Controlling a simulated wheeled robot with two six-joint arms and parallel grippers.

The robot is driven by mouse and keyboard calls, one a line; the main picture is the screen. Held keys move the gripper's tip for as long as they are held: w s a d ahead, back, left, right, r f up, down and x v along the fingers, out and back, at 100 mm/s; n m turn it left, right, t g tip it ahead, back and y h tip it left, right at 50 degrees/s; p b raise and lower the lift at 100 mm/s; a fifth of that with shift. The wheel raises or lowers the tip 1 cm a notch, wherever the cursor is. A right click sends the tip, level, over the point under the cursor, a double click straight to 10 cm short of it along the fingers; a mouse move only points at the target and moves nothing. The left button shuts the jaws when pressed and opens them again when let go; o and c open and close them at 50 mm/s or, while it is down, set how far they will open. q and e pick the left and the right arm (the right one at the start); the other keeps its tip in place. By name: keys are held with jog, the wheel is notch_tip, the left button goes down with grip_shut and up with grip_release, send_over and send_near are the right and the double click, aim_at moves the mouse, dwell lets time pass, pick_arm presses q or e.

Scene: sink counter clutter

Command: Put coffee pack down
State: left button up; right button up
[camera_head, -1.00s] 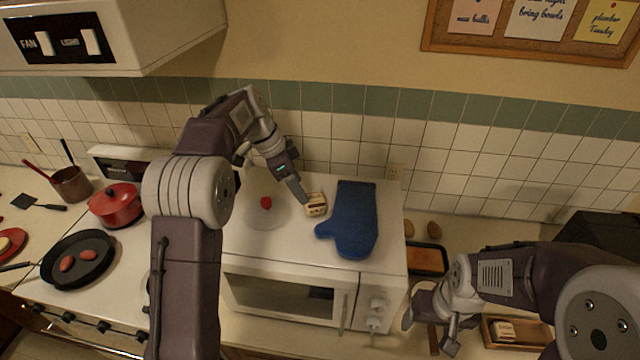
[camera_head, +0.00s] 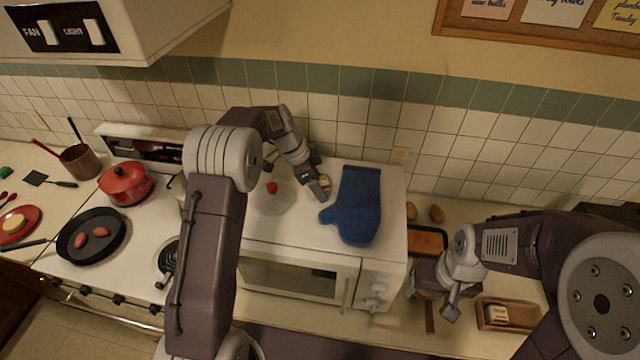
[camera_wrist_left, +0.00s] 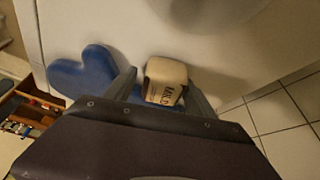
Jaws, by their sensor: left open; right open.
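The coffee pack (camera_head: 326,182), a small cream block with dark lettering, rests on top of the white microwave (camera_head: 300,225), left of the blue oven mitt. In the left wrist view the pack (camera_wrist_left: 166,82) lies between the spread fingers of my left gripper (camera_wrist_left: 160,90), with a gap beside it. In the head view my left gripper (camera_head: 321,190) comes down at the pack and partly hides it. My right gripper (camera_head: 431,302) is open over the counter to the right of the microwave, and holds nothing that I can see.
The blue oven mitt (camera_head: 357,205) lies right of the pack. A clear lid with a red knob (camera_head: 272,187) lies left of it.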

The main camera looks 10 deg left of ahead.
aim_at(322, 183)
pick_arm(q)
jog(key=shift+s+r, duration=0.3)
jog(key=shift+s, duration=0.5)
jog(key=c, duration=0.6)
jog(key=shift+w, duration=0.15)
jog(key=c, duration=0.4)
jog(key=shift+w+f, duration=0.2)
jog(key=shift+c, duration=0.5)
jog(key=shift+r, duration=0.1)
jog(key=shift+r+b, duration=0.4)
jog(key=shift+b, duration=0.2)
jog(key=r, duration=0.1)
jog(key=b, duration=0.1)
jog(key=r, duration=0.1)
jog(key=shift+w+r+b, duration=0.25)
jog(key=shift+r+b, duration=0.05)
jog(key=shift+r, duration=0.05)
jog(key=s+d+r+b, duration=0.5)
jog(key=s+d+r, duration=0.2)
jog(key=s, duration=0.2)
jog(key=shift+d+r, duration=0.2)
jog(key=shift+d, duration=0.15)
pick_arm(e)
notch_tip(322, 183, down, 8)
jog(key=shift+s+r, duration=0.2)
jog(key=shift+s, duration=0.2)
